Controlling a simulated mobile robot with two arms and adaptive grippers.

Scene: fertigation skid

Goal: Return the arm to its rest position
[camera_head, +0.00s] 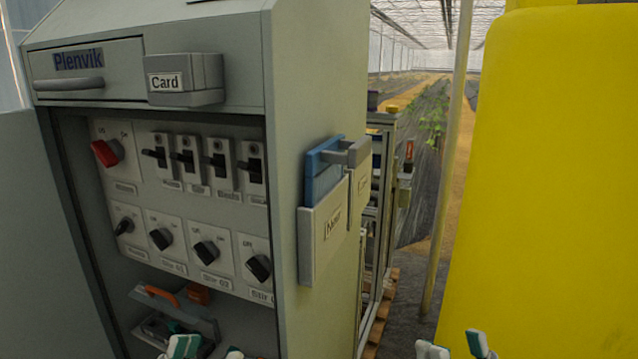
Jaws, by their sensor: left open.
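My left gripper (207,349) shows only its pale fingertips with green pads at the bottom edge, in front of the cabinet's lower opening. Its fingertips are apart, with nothing visible between them. My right gripper (456,349) shows its fingertips at the bottom edge, right of the cabinet and near the yellow surface. They are also apart, with nothing visible between them. Both arms and the rest of both grippers are out of the picture. The grey control cabinet (318,95) stands at the left and centre.
The cabinet front has a red rotary switch (107,152), several black switches and knobs, an orange-handled part (161,296) low down and a Card box (185,78). A holder (322,240) with a blue item (322,172) juts from its side. A large yellow surface (550,180) fills the right.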

